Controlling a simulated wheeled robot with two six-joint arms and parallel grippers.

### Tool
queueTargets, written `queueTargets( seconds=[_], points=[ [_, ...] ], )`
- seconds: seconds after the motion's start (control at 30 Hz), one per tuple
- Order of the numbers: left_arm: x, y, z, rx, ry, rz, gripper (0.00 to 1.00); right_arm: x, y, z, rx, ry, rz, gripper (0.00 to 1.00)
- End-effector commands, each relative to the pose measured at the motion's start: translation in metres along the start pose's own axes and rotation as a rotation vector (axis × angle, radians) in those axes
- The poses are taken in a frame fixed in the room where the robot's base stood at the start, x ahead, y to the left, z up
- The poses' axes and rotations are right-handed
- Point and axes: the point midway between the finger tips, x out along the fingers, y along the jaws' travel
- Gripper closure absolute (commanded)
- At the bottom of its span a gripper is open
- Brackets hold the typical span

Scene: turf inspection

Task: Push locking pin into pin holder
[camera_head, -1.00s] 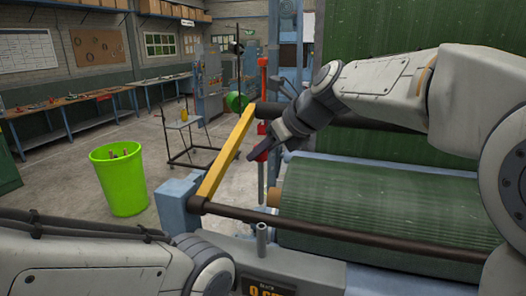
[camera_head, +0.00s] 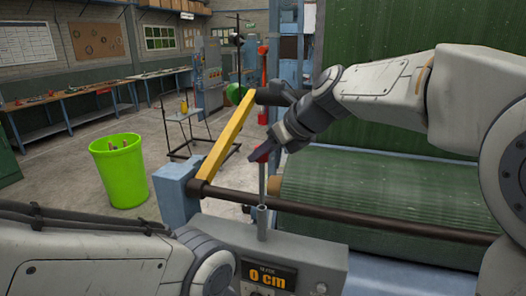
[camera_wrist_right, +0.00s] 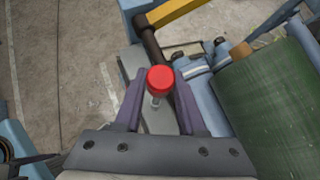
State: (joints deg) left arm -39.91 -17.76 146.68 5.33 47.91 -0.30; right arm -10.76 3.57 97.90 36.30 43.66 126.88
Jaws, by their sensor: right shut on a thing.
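The locking pin has a red knob (camera_head: 262,153) and a thin grey shaft that hangs upright below it. My right gripper (camera_head: 270,148) is shut on the pin just under the knob. In the right wrist view the red knob (camera_wrist_right: 160,78) sits between the two fingers. The pin holder (camera_head: 262,222) is a short grey upright tube on the machine's front housing. The shaft's lower end meets the top of the tube in the head view; I cannot tell whether it is inside. My left arm shows at the lower left, but its gripper is out of view.
A yellow bar (camera_head: 228,137) and a dark horizontal rod (camera_head: 350,219) lie close around the holder. A green turf roll (camera_head: 390,190) is behind at right. A display (camera_head: 268,277) reads 0 cm. A green bin (camera_head: 118,172) stands at left on open floor.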

Motion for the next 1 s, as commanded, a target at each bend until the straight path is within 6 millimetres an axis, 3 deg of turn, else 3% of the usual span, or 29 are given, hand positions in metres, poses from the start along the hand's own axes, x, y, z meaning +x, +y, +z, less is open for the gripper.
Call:
queueTargets(
  seconds=[1.0],
  points=[
    [0.014,-0.001,0.001,0.001,0.000,0.000,0.24,0.013,0.000,-0.013,0.000,-0.002,-0.001,1.00]
  ],
)
